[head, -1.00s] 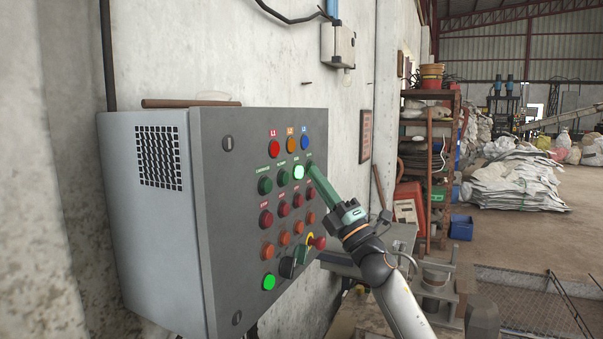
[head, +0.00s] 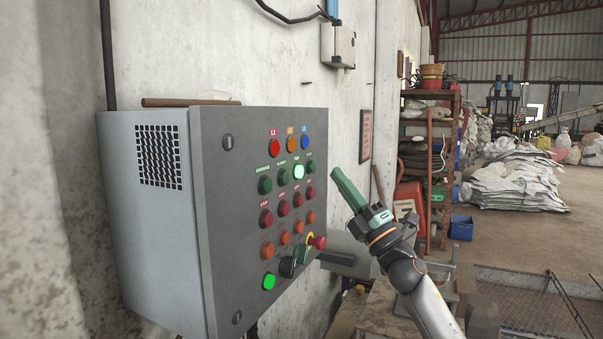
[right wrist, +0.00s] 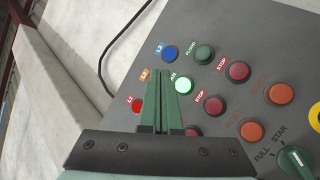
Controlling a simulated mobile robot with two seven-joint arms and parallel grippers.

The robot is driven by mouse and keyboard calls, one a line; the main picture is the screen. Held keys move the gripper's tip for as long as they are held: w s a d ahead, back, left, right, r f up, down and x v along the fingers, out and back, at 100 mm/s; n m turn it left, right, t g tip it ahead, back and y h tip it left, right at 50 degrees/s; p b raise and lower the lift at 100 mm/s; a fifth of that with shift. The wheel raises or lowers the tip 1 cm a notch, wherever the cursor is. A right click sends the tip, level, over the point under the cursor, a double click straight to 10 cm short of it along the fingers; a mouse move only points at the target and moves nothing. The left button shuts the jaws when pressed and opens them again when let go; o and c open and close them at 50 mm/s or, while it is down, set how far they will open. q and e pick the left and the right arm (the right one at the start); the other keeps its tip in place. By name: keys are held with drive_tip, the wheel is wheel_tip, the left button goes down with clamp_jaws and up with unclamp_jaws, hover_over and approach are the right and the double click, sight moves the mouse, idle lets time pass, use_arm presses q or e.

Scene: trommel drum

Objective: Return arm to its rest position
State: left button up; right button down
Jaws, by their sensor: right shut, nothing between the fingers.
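My right gripper (head: 336,172) is shut and empty. It stands in the air to the right of the grey control panel (head: 225,200), clear of its buttons, with my arm reaching up from the lower right. In the right wrist view the closed green fingers (right wrist: 161,75) point toward the panel's button rows. On the panel a white-green button (head: 299,172) is lit, and a green one (head: 269,281) at the bottom is bright. The lit button also shows in the right wrist view (right wrist: 183,85). My left gripper is not in view.
A red mushroom button (head: 318,242) sticks out at the panel's lower right. A concrete wall (head: 265,70) stands behind the panel. A shelf rack (head: 428,150), white sacks (head: 515,180) and a mesh frame (head: 530,300) stand further right. The floor (head: 535,240) beyond is partly clear.

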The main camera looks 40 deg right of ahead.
idle(0.7)
drive_tip(key=w+a+f+m+g, duration=0.1)
drive_tip(key=f+m, duration=0.1)
drive_tip(key=f, duration=0.2)
drive_tip(key=w+a+f+m+g+h+p, duration=0.1)
drive_tip(key=f, duration=0.4)
drive_tip(key=w+a+f+m+g+p, duration=0.1)
drive_tip(key=a+f+m, duration=0.1)
drive_tip(key=f, duration=0.3)
drive_tip(key=shift+a+f+m+h, duration=0.1)
drive_tip(key=shift+m+h, duration=0.2)
drive_tip(key=shift+h, duration=0.1)
drive_tip(key=s+a+f+m+g+p, duration=0.1)
drive_tip(key=s+a+f+m+g, duration=0.2)
drive_tip(key=f, duration=0.6)
drive_tip(key=s+a+f+m+g+p, duration=0.1)
drive_tip(key=a+f+m+g+p, duration=0.3)
drive_tip(key=f, duration=0.6)
drive_tip(key=s+a+f+m+g+y, duration=0.1)
drive_tip(key=s+a+f+m+g, duration=0.2)
drive_tip(key=s+a+f, duration=0.6)
drive_tip(key=s+a+f+m+g+y+p, duration=0.1)
drive_tip(key=s+a+f+m+g, duration=0.2)
drive_tip(key=s+a+f, duration=0.6)
drive_tip(key=s+f+g, duration=0.1)
drive_tip(key=s, duration=0.4)
drive_tip(key=shift+a+m, duration=0.3)
drive_tip(key=shift+a, duration=0.05)
drive_tip(key=shift+s+f, duration=0.1)
